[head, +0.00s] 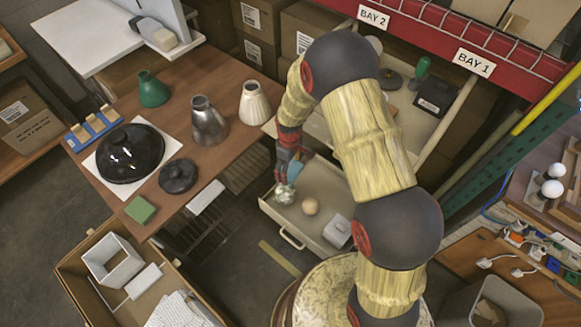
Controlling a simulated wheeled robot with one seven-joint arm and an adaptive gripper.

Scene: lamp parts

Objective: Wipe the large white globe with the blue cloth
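My gripper (284,170) points down over the open pale drawer (268,207), at its far left corner. A small light-blue patch (295,171), which looks like the blue cloth, shows at its fingertips. Whether the fingers are closed on it is too small to tell. Just below is a shiny, whitish-grey globe (284,194) in the drawer; the cloth is close above it, and I cannot tell whether they touch. A tan ball (311,206) lies to its right. Two smaller white globes (552,188) sit on a rack at the far right.
A grey box (337,231) is in the drawer's right end. The brown table (222,149) at left holds dark, green, metal and cream lampshades. A carton (75,262) stands front left. Shelves marked BAY 1 and BAY 2 (420,22) are behind my arm.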

